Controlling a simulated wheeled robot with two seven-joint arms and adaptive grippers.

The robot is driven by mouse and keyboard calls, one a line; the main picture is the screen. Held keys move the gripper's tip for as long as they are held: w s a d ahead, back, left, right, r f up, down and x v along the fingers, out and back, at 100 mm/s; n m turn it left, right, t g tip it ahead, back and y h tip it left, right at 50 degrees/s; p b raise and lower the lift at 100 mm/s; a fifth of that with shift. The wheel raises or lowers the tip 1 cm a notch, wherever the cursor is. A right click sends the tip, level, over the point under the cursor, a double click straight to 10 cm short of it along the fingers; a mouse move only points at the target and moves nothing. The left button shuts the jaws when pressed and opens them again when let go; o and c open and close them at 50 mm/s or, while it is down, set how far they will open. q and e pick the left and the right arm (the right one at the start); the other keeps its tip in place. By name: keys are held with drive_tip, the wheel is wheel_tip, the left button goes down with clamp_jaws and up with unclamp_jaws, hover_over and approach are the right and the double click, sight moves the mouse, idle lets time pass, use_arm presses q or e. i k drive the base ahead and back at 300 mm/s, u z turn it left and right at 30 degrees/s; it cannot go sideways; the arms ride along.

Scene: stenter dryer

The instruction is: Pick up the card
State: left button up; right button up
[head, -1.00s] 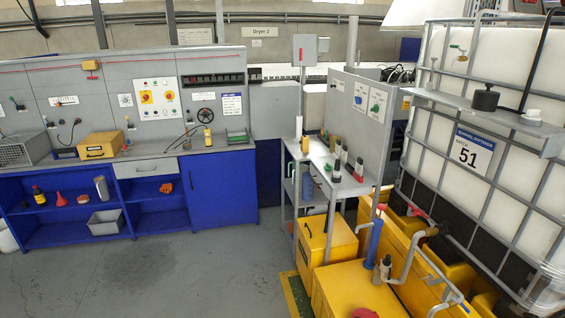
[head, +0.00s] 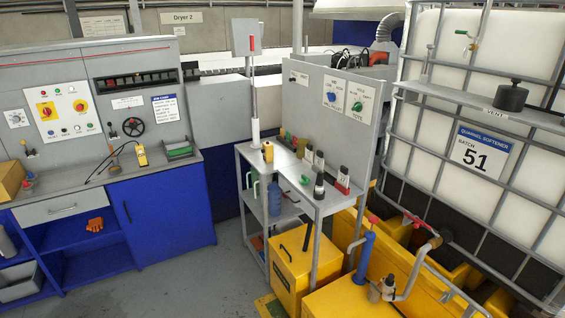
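A white card with a blue header and lines of small print (head: 165,108) is upright against the grey back panel above the blue bench, left of centre in the head view. Its header is too small to read surely, and I cannot tell how it is held there. It is the only thing I see that looks like a loose card. A green tray (head: 179,149) sits on the bench below it. Neither of my grippers is in view.
The blue bench (head: 165,215) has a yellow meter (head: 141,155) on its top. A grey trolley (head: 286,168) with bottles stands at centre, with yellow bins (head: 303,268) below. A caged white tank (head: 471,95) fills the right. Grey floor (head: 205,280) is clear before the bench.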

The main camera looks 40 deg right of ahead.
sight(343, 177)
drive_tip(key=z, duration=0.15)
drive_tip(key=i, duration=2)
drive_tip(key=z, duration=1.4)
drive_tip(key=i, duration=1.5)
drive_tip(key=z, duration=0.95)
